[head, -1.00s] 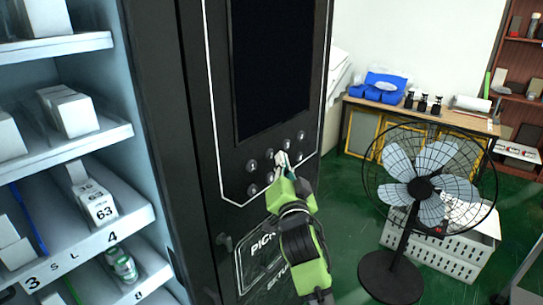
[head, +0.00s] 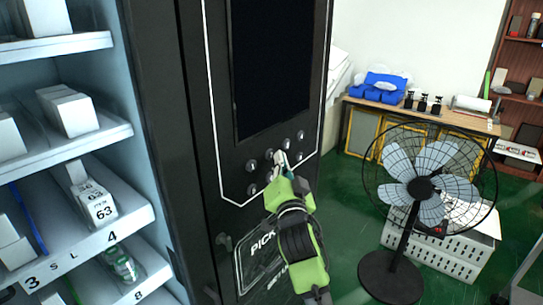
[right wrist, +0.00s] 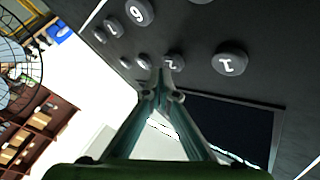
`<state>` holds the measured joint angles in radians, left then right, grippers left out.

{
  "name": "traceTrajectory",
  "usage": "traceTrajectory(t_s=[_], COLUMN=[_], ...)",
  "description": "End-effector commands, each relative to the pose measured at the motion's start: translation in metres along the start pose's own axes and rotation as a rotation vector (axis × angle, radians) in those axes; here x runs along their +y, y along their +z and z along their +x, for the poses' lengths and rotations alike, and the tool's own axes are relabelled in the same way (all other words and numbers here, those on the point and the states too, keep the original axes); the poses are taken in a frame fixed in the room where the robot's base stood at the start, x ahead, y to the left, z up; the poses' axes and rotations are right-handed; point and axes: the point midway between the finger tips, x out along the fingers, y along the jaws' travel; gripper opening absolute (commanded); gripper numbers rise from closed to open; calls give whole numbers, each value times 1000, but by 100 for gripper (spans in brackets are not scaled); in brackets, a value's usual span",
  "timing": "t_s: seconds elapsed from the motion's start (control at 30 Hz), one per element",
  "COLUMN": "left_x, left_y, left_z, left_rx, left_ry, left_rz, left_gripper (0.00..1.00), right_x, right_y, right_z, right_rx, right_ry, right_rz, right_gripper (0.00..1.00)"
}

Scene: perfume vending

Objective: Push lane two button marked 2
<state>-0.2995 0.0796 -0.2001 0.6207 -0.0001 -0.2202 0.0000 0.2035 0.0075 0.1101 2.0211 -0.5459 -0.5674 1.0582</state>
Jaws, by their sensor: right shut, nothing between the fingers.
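The button marked 2 (right wrist: 173,62) is a round dark button with a white numeral on the black machine panel. It also shows in the head view (head: 268,154), in the upper row below the dark screen. My right gripper (head: 280,158) is shut and empty, its tips close to the panel just right of button 2. In the right wrist view its fingertips (right wrist: 161,72) overlap the left edge of button 2; I cannot tell whether they touch it. The button marked 1 (right wrist: 230,63) is beside it. My left gripper is out of view.
More buttons, one marked 6 (right wrist: 140,12), surround the fingertips. Lit shelves (head: 85,140) with boxes stand at the left. A black fan (head: 422,188) and a white crate (head: 455,262) stand on the green floor at the right. A desk (head: 430,115) is behind.

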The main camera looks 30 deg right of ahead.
Motion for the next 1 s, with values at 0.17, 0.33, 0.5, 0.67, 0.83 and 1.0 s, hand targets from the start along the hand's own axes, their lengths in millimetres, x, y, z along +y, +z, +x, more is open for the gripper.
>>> traceTrajectory(t_s=[0.17,0.33,0.5,0.67,0.83,1.0], left_x=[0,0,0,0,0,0], left_y=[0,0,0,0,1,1], left_z=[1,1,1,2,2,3], left_rx=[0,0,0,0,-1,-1], left_ry=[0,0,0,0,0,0], left_rz=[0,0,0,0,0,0], left_gripper=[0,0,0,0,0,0], right_x=[-2,-2,-2,-3,-4,-5], right_y=[2,2,2,3,4,5], right_z=[3,2,3,4,6,7], right_rx=[0,0,0,1,1,0], right_ry=[0,0,0,0,0,0], right_rz=[1,1,1,2,1,1], right_gripper=[0,0,0,0,0,0])
